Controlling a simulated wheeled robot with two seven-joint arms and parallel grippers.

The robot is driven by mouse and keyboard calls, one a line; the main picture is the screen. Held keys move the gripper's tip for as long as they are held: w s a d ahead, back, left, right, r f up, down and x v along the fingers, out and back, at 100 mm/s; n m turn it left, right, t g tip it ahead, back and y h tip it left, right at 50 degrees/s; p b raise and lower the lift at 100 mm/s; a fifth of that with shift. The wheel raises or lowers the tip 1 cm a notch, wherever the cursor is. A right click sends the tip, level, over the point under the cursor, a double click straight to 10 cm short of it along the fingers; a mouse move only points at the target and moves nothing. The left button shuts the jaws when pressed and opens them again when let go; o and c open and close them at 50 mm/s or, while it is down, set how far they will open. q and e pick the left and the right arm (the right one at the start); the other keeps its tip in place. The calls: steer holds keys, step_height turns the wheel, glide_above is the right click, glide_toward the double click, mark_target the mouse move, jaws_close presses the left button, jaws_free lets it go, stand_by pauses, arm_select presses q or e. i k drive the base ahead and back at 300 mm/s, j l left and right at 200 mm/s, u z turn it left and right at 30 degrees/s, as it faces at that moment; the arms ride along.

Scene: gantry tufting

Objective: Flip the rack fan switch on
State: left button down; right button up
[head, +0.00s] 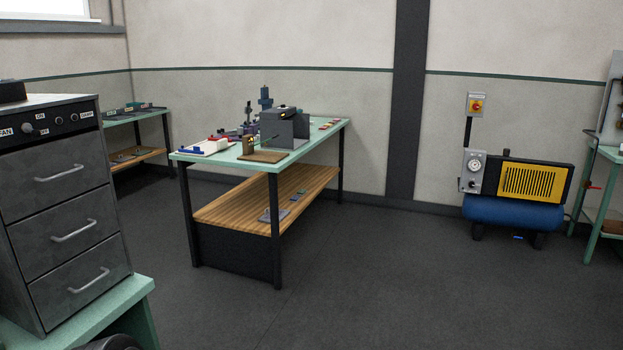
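A grey metal rack with three handled drawers (68,215) stands at the left edge of the head view. Its dark top panel carries a label reading FAN (6,132), cut by the picture's edge. Right of the label is a small switch or knob (27,128) under an ON mark, and a dark round knob (59,120) sits further right. The parts are too small to tell the switch position. Neither of my grippers is in view.
The rack stands on a green bench (138,290). A green-topped table (325,138) with tools and a wooden lower shelf stands mid-room. A blue-tanked compressor (513,212) stands by the right wall, below a red-and-yellow switch (476,104). Dark floor (380,280) is clear between.

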mark_target(36, 134)
steer(key=u, duration=1.55)
